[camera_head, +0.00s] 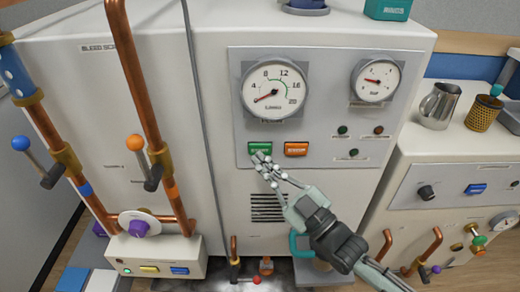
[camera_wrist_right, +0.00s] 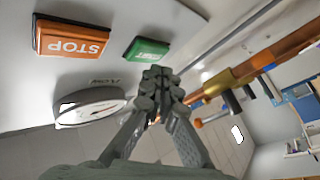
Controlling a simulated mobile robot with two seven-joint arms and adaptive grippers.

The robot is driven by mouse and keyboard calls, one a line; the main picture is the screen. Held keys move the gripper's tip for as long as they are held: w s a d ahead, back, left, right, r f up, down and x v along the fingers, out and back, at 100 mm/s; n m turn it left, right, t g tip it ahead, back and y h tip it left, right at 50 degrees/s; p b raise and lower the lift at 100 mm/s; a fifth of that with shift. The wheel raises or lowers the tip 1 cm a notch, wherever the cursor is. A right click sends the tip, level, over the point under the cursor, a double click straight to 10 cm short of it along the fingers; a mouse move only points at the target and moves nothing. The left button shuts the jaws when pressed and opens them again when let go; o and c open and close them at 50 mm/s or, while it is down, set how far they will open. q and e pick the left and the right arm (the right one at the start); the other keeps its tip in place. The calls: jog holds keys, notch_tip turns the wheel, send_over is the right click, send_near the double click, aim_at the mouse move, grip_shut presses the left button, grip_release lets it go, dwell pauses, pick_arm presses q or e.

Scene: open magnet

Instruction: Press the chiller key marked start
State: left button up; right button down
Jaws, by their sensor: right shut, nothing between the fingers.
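The chiller is a white cabinet with a grey panel (camera_head: 330,100). A green key (camera_head: 260,148) sits below the large dial, with an orange key (camera_head: 296,149) to its right. In the right wrist view the orange key (camera_wrist_right: 72,40) reads STOP; the lettering on the green key (camera_wrist_right: 149,50) is small and hard to read. My right gripper (camera_head: 261,160) is shut and empty. Its fingertips are at the lower edge of the green key, and in the wrist view the tips (camera_wrist_right: 158,82) appear close to it. I cannot tell whether they touch. My left gripper is not in view.
A large gauge (camera_head: 274,90) and a smaller gauge (camera_head: 375,80) are on the panel. Copper pipes (camera_head: 137,75) with valve levers stand at the left.

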jog(key=shift+w, duration=0.4)
jog(key=shift+w, duration=0.45)
dwell(0.6)
jog(key=shift+s, duration=0.15)
dwell(0.3)
jog(key=shift+s+p, duration=0.35)
jog(key=shift+s, duration=0.35)
jog(key=s+p, duration=0.2)
jog(key=s, duration=0.3)
